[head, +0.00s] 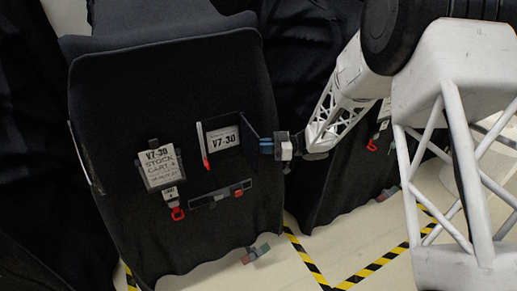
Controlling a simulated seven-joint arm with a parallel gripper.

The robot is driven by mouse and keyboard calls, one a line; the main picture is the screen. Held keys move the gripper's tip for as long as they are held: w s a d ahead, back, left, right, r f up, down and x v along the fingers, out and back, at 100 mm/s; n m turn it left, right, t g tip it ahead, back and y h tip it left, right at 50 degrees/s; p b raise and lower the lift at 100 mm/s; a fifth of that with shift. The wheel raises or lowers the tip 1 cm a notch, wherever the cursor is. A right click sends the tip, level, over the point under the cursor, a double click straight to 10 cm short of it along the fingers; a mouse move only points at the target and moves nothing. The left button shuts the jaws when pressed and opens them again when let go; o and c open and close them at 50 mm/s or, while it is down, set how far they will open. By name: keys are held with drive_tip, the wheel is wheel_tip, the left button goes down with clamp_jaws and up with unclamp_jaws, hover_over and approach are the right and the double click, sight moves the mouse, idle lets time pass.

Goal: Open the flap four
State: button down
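A cart under a black fabric cover (130,85) fills the left middle of the head view. Its front bears a hanging tag (160,166) reading "V7-30 STOCK CART 4" and a pocket with a white "V7-30" card (224,139). A dark piece (251,128) stands out at the pocket's right side; I cannot tell whether it is the flap. My gripper (264,147) reaches in from the right, with its blue fingertip area beside that piece. I cannot see whether it touches or grips anything, or how far its fingers are apart.
A red-and-white pen-like item (204,146) stands at the pocket's left edge. A dark strip (220,195) with a red end and a red clip (177,213) sit below. Another covered cart (335,195) stands behind my arm. Yellow-black tape (378,264) marks the pale floor.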

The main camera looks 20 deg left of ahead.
drive_tip(key=shift+w+d, duration=0.25)
drive_tip(key=shift+w, duration=0.75)
drive_tip(key=shift+r, duration=0.1)
drive_tip(key=c, duration=1.2)
unclamp_jaws()
drive_tip(key=shift+c, duration=0.2)
drive_tip(key=shift+d, duration=0.15)
drive_tip(key=v, duration=0.7)
drive_tip(key=shift+w+d, duration=0.15)
drive_tip(key=shift+d, duration=0.15)
